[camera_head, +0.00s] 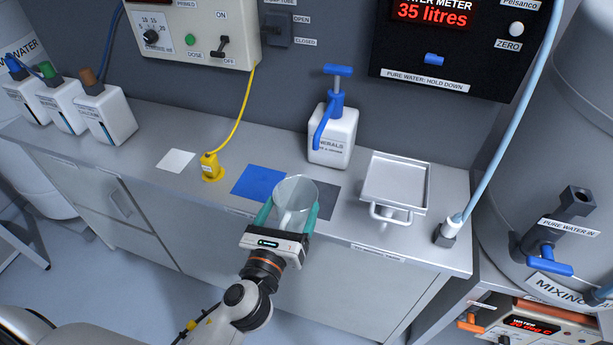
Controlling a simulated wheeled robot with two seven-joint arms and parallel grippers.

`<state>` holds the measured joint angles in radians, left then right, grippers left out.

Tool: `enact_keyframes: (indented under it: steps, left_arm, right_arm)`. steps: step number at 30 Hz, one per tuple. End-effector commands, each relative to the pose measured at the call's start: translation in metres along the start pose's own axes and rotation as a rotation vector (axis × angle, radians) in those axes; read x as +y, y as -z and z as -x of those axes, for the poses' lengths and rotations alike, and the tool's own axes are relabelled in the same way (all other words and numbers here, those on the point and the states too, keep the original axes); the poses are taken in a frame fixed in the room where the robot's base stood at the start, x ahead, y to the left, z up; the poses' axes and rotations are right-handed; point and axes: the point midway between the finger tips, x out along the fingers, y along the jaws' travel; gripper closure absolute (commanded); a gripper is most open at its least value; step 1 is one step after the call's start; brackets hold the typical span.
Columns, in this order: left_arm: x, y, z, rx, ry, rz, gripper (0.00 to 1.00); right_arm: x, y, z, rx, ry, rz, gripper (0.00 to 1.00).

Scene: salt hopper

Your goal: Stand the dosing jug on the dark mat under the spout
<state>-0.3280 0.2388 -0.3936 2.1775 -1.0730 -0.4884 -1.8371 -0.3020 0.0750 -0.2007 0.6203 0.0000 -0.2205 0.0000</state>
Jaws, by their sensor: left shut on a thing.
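The clear dosing jug (294,192) is held between the teal fingers of my left gripper (290,212), which is shut on it. It looks upright and overlaps the gap between the blue mat and the dark mat (328,198) at the counter's front. Whether its base touches anything is hidden by the gripper. The dark mat is partly covered by the jug and a finger. Behind the mat stands the white minerals bottle (332,140) with a blue pump spout (322,128) pointing down toward the front left. My right gripper is not in view.
The blue mat (258,181) lies left of the jug. A metal tray (395,182) stands to the right. A yellow plug with cable (211,166) and a white mat (177,160) are farther left. Several white bottles (103,116) stand at the far left.

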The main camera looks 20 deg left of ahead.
Motion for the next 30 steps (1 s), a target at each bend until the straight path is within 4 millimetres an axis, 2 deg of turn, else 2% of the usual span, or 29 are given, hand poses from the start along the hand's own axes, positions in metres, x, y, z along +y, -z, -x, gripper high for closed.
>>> enact_keyframes:
  steps: [1,6,13,18,25,30]
  left_arm:
    - [0.001,0.007,-0.016,0.006,0.001,0.0,0.43]
    - [0.001,0.005,-0.062,0.004,0.001,0.0,0.43]
    - [0.0,0.003,-0.114,0.002,0.002,0.0,0.43]
    - [-0.001,0.0,-0.128,0.0,0.001,0.0,0.43]
    - [-0.006,-0.032,-0.128,-0.001,0.003,0.003,0.43]
    - [-0.007,-0.035,-0.128,0.0,0.001,-0.001,0.43]
  right_arm:
    - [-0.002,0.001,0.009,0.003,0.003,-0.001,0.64]
    - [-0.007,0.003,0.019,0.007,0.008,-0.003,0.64]
    - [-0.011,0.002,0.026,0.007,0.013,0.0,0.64]
    - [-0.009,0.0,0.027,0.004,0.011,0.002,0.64]
    - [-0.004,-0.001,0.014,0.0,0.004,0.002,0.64]
    - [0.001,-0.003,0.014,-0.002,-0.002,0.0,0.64]
